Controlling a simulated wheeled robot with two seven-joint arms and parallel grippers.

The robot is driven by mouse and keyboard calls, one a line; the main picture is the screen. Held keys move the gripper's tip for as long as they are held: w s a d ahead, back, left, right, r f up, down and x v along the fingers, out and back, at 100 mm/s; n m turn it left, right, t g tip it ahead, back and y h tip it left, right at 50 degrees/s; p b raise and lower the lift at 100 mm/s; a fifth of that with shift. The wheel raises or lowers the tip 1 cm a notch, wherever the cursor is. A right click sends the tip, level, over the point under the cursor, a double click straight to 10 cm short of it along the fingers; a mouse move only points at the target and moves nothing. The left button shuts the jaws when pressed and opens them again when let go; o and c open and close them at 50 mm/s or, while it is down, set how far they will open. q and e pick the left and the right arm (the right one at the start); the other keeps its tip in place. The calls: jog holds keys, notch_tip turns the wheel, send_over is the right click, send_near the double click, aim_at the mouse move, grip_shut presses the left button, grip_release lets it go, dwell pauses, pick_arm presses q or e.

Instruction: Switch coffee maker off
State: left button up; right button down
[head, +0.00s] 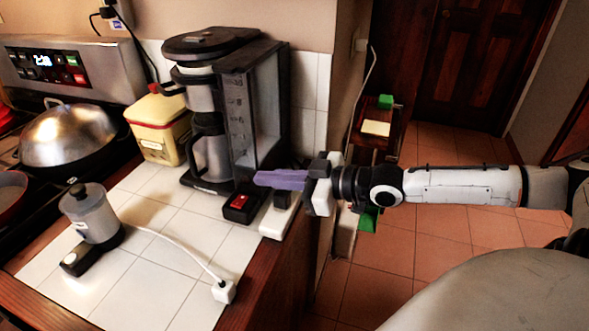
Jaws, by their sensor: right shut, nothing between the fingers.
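The coffee maker (262,105) is black and silver and stands upright at the back of the tiled counter, with its carafe (211,155) inside. A black block with a red switch (240,202) sits at its front right foot. My right gripper (258,179) reaches in from the right. Its purple fingers are shut and empty, and their tips are just above and behind the red switch. I cannot tell whether they touch anything. The switch's on or off position is too small to read. My left gripper is not in view.
A white block (276,222) stands under my right gripper at the counter's right edge. A small grey pot (91,215) on a dark base, a corded white plug (223,291) and a yellow-red canister (160,128) are on the counter. The stove with a domed lid (68,135) is left.

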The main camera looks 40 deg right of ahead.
jog(key=shift+v, duration=1.3)
jog(key=shift+s+d+r, duration=0.1)
jog(key=shift+s+d, duration=0.05)
jog(key=shift+s, duration=0.2)
jog(key=shift+v, duration=1.1)
jog(key=shift+d+r, duration=0.1)
jog(key=shift+d, duration=0.1)
jog(key=s+d+f+m+g+h, duration=0.1)
jog(key=s+d+f+m+h, duration=0.15)
jog(key=s+f, duration=0.55)
jog(key=s+d+f+m+g+h, duration=0.1)
jog(key=s+d+f+m+h, duration=0.2)
jog(key=f, duration=0.9)
jog(key=s+a+f+g, duration=0.1)
jog(key=s+a+f, duration=0.1)
jog(key=a+f, duration=0.2)
jog(key=s+a+f+g, duration=0.1)
jog(key=a+f, duration=0.3)
jog(key=a, duration=0.7)
jog(key=s+a+f+g, duration=0.1)
jog(key=s+a+f, duration=0.2)
jog(key=a, duration=0.5)
jog(key=shift+f+y, duration=0.35)
jog(key=shift+f, duration=0.25)
